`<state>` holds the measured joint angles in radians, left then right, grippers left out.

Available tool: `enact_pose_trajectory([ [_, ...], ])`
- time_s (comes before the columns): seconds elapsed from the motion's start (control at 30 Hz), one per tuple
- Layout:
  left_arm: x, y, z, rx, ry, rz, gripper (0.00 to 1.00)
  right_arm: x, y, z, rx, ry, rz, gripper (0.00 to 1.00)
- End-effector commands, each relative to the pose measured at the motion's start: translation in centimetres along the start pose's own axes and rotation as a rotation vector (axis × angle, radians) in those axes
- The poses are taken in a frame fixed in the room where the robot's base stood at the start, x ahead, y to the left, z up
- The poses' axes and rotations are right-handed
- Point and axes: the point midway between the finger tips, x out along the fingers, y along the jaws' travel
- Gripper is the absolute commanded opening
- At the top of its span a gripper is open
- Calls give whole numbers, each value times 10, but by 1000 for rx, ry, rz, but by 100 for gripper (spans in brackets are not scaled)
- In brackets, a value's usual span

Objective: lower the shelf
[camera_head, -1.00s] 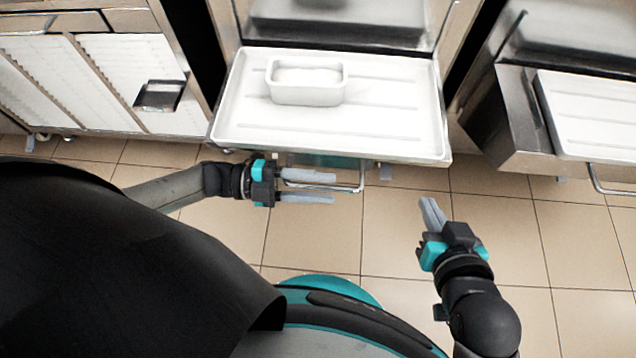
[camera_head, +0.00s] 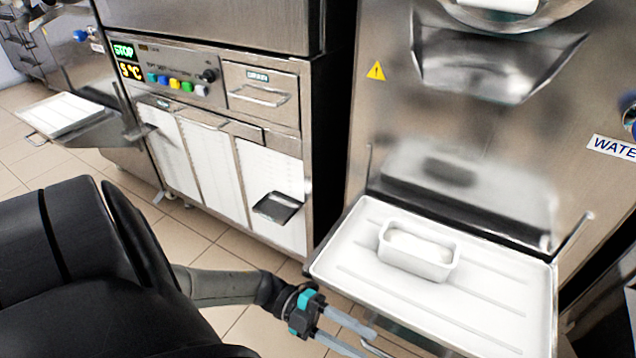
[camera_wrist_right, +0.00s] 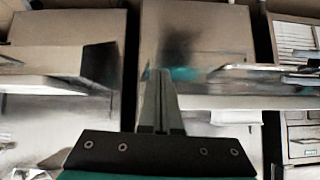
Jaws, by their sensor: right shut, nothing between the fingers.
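The shelf is a white, ribbed tray (camera_head: 490,310) that juts level from the front of the steel freezer in the head view. A small white rectangular tub (camera_head: 418,255) with pale contents stands on it. My left gripper (camera_head: 369,345) is open, just below the shelf's front left edge. Its fingers are close to a metal bar under the shelf; whether they touch it I cannot tell. My right gripper (camera_wrist_right: 159,75) is outside the head view; in the right wrist view its fingers are together and empty.
A steel machine (camera_head: 215,100) with a display, coloured buttons and white panels stands left of the shelf. A small dark tray (camera_head: 277,207) sticks out of it. Another white shelf (camera_head: 62,115) juts out at far left. Tiled floor (camera_head: 240,250) lies open between them.

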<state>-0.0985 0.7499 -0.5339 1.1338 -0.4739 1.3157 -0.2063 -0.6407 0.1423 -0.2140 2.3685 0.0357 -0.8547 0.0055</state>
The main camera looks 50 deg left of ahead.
Motion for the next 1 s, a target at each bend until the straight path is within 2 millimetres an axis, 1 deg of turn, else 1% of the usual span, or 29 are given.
enact_pose_trajectory([
  [0.03,-15,1,1,-2,-7,5,45,0,1,0,0,-5,2,0],
  [0.2,-51,1,2,-2,-7,4,45,2,-2,0,1,18,-6,0],
  [0.3,-66,1,2,-1,-6,3,45,4,-5,-2,3,43,-13,0],
  [0.4,-75,1,2,0,-5,2,45,5,-7,-4,4,66,-20,0],
  [0.57,-82,0,1,1,-3,1,45,5,-9,-6,6,83,-24,0],
  [1.0,-81,0,1,0,-2,1,45,5,-9,-6,6,84,-24,0],
])
